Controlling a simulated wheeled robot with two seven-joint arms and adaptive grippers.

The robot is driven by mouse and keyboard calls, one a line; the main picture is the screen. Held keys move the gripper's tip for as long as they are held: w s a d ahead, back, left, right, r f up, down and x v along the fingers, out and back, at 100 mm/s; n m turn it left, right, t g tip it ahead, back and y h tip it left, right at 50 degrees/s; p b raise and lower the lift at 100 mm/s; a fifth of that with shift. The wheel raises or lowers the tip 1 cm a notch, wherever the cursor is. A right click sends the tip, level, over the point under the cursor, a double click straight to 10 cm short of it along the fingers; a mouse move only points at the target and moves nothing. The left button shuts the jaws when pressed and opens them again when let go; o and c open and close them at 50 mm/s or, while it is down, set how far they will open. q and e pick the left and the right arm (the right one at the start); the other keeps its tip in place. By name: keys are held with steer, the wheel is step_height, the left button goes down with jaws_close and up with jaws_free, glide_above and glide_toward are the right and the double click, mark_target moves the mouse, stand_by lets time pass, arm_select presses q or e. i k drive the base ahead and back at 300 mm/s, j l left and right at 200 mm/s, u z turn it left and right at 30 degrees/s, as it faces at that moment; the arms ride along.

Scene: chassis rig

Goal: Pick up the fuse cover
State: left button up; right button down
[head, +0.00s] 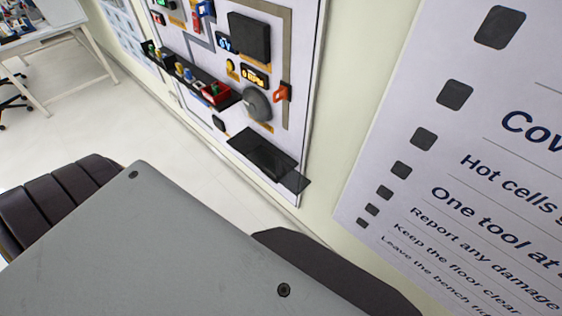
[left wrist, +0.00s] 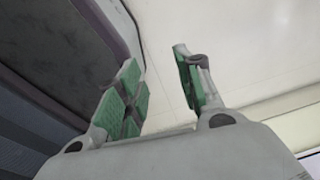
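A panel (head: 291,110) on the wall carries several parts in the head view. No part can be surely told as the fuse cover. A black square block (head: 249,38) is fixed high on the panel, and a dark, glossy flat piece (head: 266,157) sits at its lower end. My left gripper (left wrist: 157,56) shows in the left wrist view, with its green-padded fingers apart and nothing between them. It is over pale floor, with no panel part in that view. Neither gripper is in the head view.
A black tray (head: 187,77) with small coloured parts and a red box (head: 215,94) juts from the panel. A large sign (head: 470,170) hangs on the wall at right. A white table (head: 62,38) stands at upper left. Pale floor (head: 75,130) lies open between.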

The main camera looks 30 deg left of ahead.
mark_target(290, 179)
steer(key=l+u, duration=0.1)
steer(key=l, duration=0.35)
steer(key=k+l+u, duration=0.1)
steer(key=l, duration=0.35)
steer(key=k+l+u, duration=0.1)
steer(key=l, duration=0.35)
steer(key=k+l+u, duration=0.1)
steer(key=l, duration=0.35)
